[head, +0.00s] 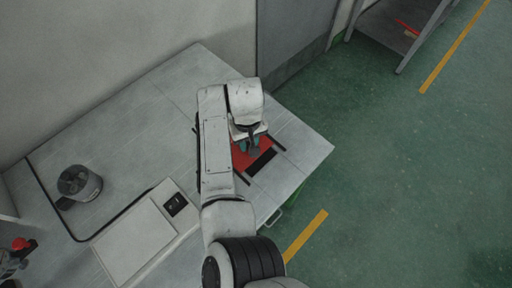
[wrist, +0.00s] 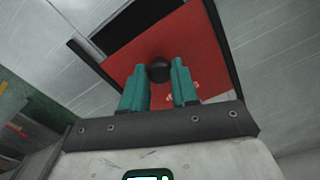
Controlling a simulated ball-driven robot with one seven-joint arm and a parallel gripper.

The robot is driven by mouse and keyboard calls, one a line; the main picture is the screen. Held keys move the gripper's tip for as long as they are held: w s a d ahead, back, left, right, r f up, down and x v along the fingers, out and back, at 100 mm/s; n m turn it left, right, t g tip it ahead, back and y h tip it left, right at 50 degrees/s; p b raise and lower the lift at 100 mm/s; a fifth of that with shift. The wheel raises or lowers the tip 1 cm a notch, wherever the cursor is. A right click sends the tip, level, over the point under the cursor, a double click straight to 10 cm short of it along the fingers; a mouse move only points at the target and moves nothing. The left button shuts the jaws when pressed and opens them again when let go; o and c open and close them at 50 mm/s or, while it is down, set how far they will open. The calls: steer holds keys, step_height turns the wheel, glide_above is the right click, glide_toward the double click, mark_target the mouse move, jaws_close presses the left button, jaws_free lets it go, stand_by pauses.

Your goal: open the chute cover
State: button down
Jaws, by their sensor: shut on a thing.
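The chute cover is a red plate with a round black knob (wrist: 159,70), set between dark rails. The red plate shows in the wrist view (wrist: 205,50) and under my gripper in the head view (head: 239,160). A black opening (head: 261,161) shows beside the plate, so the cover is partly open; the opening also shows in the wrist view (wrist: 130,24). My gripper (wrist: 159,74) has its teal fingers shut on the knob, one on each side. In the head view my gripper (head: 250,143) is over the cover, and my arm hides part of the plate.
The grey table (head: 310,145) is bare around the rails. A flat white device (head: 135,240) and a round metal container (head: 80,184) stand to the left. A dark cable runs across the table. A grey wall is behind, and green floor lies to the right.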

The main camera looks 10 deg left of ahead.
steer(key=w+a+b, duration=0.1)
steer(key=b, duration=0.1)
steer(key=w+a+b, duration=0.1)
steer(key=a, duration=0.1)
steer(key=w+a+b, duration=0.2)
steer(key=shift+a+f+b, duration=0.15)
steer(key=shift+f+b, duration=0.1)
steer(key=shift+b, duration=0.05)
steer(key=shift+w+a+r+b, duration=0.3)
steer(key=shift+w+a+b, duration=0.1)
steer(key=shift+a+b, duration=0.1)
steer(key=c, duration=0.8)
jaws_free()
steer(key=shift+c, duration=0.2)
step_height(320, 180, up, 11)
steer(key=shift+f, duration=0.15)
